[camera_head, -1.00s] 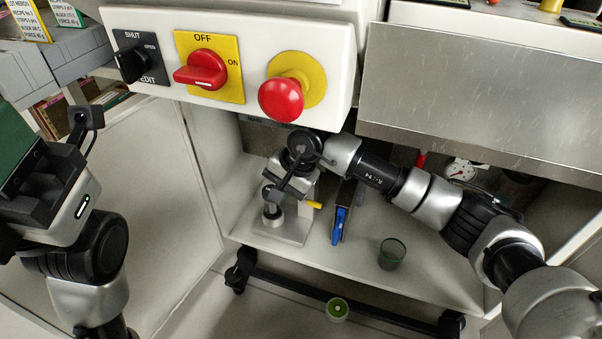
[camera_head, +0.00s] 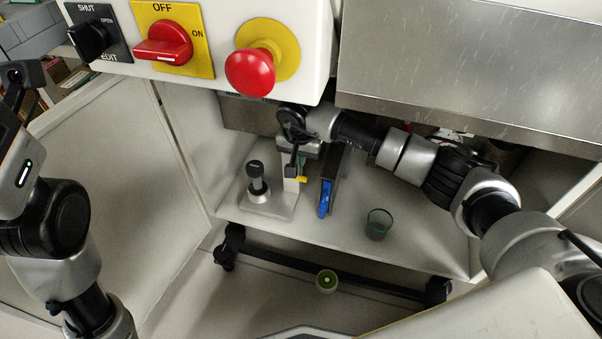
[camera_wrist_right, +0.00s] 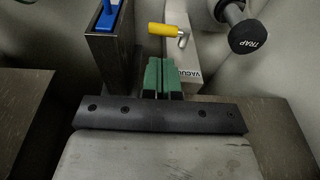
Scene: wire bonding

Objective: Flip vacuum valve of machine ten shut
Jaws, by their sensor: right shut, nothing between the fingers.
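The vacuum valve has a short yellow lever (camera_head: 301,180). In the right wrist view the yellow lever (camera_wrist_right: 163,30) points left from a silver pivot on a pale block (camera_wrist_right: 190,60) whose label starts "VACUU"; the rest is hidden. My right gripper (camera_wrist_right: 162,76) has its green fingers shut together and empty, just below the lever in that view; I cannot tell if they touch it. In the head view the right gripper (camera_head: 292,165) hangs beside the valve, mostly hidden by its own wrist. My left gripper's body (camera_head: 18,178) is at the left edge, its fingertips out of frame.
A black-capped trap (camera_head: 257,178) stands left. A glass (camera_head: 378,224) is on the shelf. A panel with a red knob (camera_head: 165,45) and red button (camera_head: 251,73) overhangs above. A steel box (camera_head: 470,70) overhangs right.

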